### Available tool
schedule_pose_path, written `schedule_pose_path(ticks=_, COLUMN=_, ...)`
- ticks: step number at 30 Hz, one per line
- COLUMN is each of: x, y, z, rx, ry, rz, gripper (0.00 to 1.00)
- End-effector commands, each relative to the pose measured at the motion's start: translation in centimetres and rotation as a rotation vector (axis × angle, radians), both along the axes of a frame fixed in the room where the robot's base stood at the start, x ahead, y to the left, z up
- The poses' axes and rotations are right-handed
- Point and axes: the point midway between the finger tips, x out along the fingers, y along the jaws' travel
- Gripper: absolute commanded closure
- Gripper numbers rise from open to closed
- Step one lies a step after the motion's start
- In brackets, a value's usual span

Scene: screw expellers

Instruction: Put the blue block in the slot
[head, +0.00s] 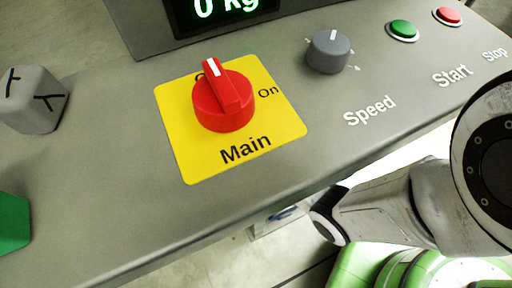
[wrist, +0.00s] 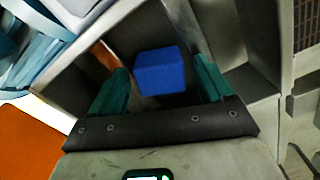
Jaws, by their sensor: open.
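The blue block (wrist: 160,76) shows in the wrist view, inside a grey-walled, bin-like space. My gripper (wrist: 161,66) has two teal fingers, one to the left and one to the right of the block. The fingers are spread wider than the block, with a visible gap on the right side; the left finger is close to the block's left edge. I cannot tell how far below the fingertips the block lies. The head view shows neither the block nor my gripper. I cannot make out the slot for sure in either view.
The head view shows a grey control panel with a red Main switch (head: 223,100) on a yellow plate (head: 190,150), a Speed knob (head: 328,52), a green button (head: 403,30) and a red button (head: 448,15). A grey marked cube (head: 35,100) is at left. An orange surface (wrist: 30,145) shows in the wrist view.

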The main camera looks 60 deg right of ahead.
Motion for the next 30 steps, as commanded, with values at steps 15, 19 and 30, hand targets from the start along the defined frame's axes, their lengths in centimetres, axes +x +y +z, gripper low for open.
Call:
schedule_pose_path(ticks=15, x=0.1, y=0.1, z=5.5, rx=0.000, ry=-0.004, rz=0.002, gripper=0.20)
schedule_pose_path(ticks=19, x=0.1, y=0.1, z=8.2, rx=0.000, ry=-0.002, rz=0.002, gripper=0.20)
schedule_pose_path(ticks=30, x=0.0, y=0.0, z=12.2, rx=0.000, ry=0.000, rz=0.001, gripper=0.20)
